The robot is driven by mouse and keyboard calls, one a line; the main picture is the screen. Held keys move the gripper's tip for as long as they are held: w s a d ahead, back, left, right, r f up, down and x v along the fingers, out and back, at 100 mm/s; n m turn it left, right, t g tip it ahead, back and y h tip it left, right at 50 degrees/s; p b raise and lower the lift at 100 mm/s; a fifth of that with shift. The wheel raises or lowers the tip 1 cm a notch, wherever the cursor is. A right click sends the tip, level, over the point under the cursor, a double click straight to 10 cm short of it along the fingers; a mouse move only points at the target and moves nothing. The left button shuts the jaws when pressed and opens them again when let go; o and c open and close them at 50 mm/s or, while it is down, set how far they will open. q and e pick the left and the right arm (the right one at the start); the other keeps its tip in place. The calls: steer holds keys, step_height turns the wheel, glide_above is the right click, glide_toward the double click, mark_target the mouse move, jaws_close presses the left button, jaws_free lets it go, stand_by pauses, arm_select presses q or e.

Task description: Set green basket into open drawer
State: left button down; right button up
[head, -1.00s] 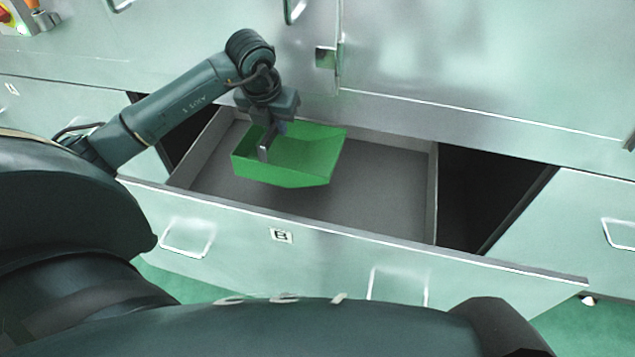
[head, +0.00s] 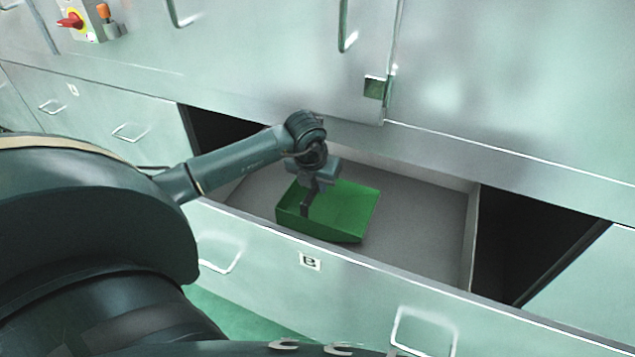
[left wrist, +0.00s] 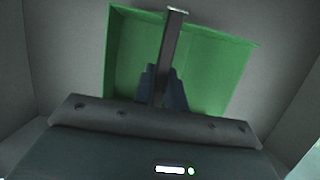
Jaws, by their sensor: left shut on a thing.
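My left gripper (head: 307,205) reaches down from above and is shut on the basket's wall. In the left wrist view the basket (left wrist: 215,65) lies beyond the gripper (left wrist: 172,60), with grey drawer surfaces around it. My right gripper is not in view.
The drawer front carries a label B (head: 311,261) and wire handles. A cabinet face (head: 500,90) rises behind the drawer. Dark gaps (head: 530,235) lie on both sides of it. The drawer's right part is free. A red knob (head: 70,20) sits at upper left.

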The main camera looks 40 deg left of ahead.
arm_select(q)
steer(key=shift+f, duration=0.1)
steer(key=c, duration=1.5)
jaws_free()
steer(key=shift+o, duration=0.2)
